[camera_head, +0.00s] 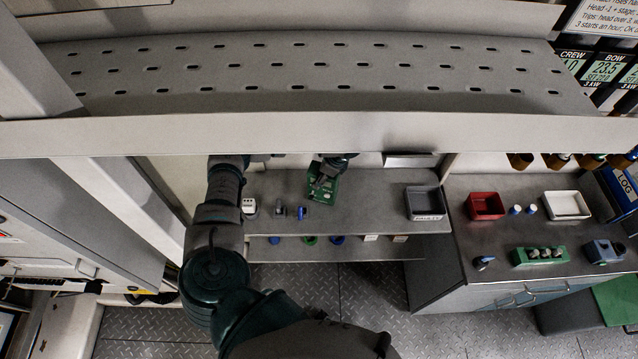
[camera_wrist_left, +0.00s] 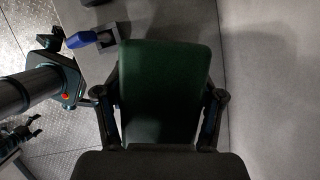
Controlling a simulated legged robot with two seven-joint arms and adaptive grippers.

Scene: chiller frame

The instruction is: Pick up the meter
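The meter (camera_head: 324,190) is a green box-shaped device at the back of the grey shelf, near its middle. Its lighter face shows in the head view. In the left wrist view its dark green body (camera_wrist_left: 165,90) fills the space between the fingers. My left gripper (camera_head: 332,168) is at the meter's upper end, with one finger on each side of it. Whether the fingers touch it I cannot tell, and the fingertips are partly hidden. A small dark claw, apparently my right gripper (camera_wrist_left: 30,127), shows at the left edge of the wrist view with its prongs apart.
A blue-handled item (camera_head: 300,212) and a white device (camera_head: 249,207) stand left of the meter. A dark grey bin (camera_head: 423,203) is at the shelf's right end. A perforated upper shelf (camera_head: 300,130) hangs over the arm. The shelf between meter and bin is clear.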

